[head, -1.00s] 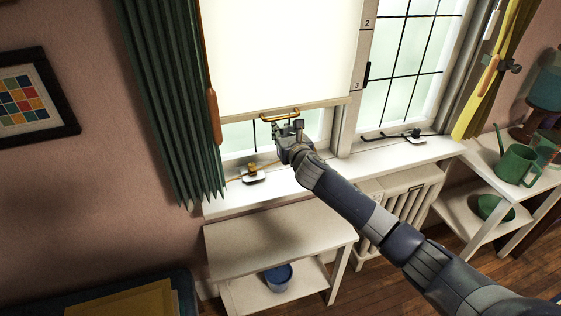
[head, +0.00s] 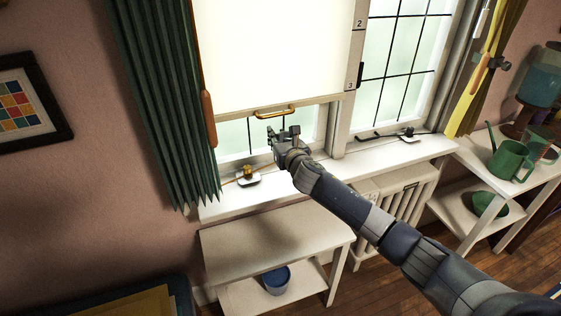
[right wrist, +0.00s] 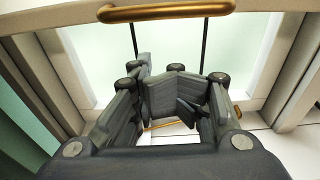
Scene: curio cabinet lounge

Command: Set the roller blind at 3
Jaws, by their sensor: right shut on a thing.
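The white roller blind (head: 275,60) is down over the left window, its bottom bar (head: 310,103) about level with or slightly below the printed 3 (head: 350,86). The 2 (head: 359,23) is higher on the same strip. The brass handle (head: 275,113) hangs from the bar; it also crosses the top of the right wrist view (right wrist: 165,11). My right gripper (head: 283,131) is just below the handle, with a visible gap. Its fingers (right wrist: 175,95) are drawn together; what is between them cannot be made out. My left gripper is not in view.
The sill (head: 330,172) holds a brass-knobbed fitting (head: 247,177) at left and a dark latch (head: 407,135) at right. A green curtain (head: 165,100) hangs left. A white shelf table (head: 275,240) and a radiator (head: 400,197) stand below.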

